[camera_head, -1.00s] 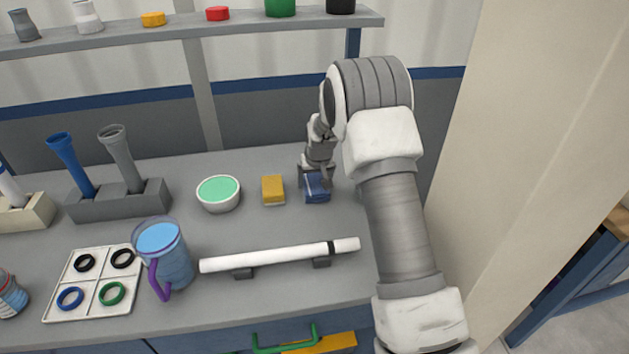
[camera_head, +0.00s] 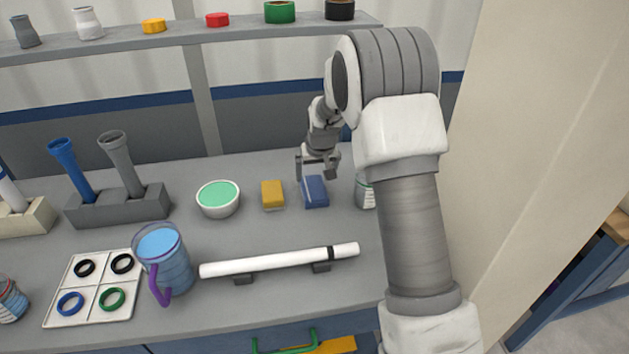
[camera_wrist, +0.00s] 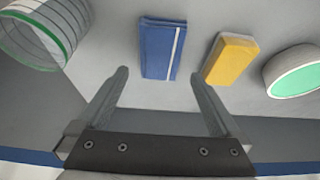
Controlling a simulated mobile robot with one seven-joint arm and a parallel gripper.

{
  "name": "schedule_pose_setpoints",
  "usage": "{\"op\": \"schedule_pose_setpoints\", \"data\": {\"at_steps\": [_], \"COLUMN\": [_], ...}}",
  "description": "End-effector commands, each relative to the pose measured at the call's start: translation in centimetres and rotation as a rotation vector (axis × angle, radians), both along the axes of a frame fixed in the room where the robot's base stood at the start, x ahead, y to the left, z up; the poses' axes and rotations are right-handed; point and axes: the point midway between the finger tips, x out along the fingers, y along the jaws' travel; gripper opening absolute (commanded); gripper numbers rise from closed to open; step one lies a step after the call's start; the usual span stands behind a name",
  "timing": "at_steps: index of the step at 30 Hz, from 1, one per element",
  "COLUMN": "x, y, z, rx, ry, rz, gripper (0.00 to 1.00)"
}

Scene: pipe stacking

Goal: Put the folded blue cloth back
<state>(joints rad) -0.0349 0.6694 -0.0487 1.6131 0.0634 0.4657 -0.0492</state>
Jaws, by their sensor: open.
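The folded blue cloth (camera_head: 315,191) lies flat on the grey bench, just right of a yellow sponge-like block (camera_head: 272,194). My gripper (camera_head: 318,170) is above and just behind the cloth, apart from it. In the wrist view the cloth (camera_wrist: 161,50), with a pale stripe along one side, lies beyond the open fingertips. My gripper (camera_wrist: 160,78) is open there, with nothing between its fingers. The yellow block (camera_wrist: 231,59) is to the cloth's right in that view.
A bowl with green contents (camera_head: 218,198) stands left of the yellow block. A jar (camera_head: 364,192) stands right of the cloth, partly behind my arm. A white pipe (camera_head: 280,262) rests on supports in front. A blue-filled pitcher (camera_head: 165,262) stands front left.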

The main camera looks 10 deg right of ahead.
Motion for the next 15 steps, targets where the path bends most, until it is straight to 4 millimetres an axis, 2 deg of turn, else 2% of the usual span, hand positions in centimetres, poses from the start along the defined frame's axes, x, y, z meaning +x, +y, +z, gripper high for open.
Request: {"op": "schedule_pose_setpoints", "data": {"at_steps": [1,4,11,15], "x": [-0.4,-1.0,-1.9,-3.0], "y": [0.0,0.0,0.0,0.0], "z": [1.1,2.6,4.5,6.4], "rx": [0.0,0.0,0.0,0.004], "ry": [-0.002,-0.002,0.0,-0.007], "rz": [0.0,0.0,-0.001,-0.002], "gripper": [1.0,1.0,1.0,1.0]}}
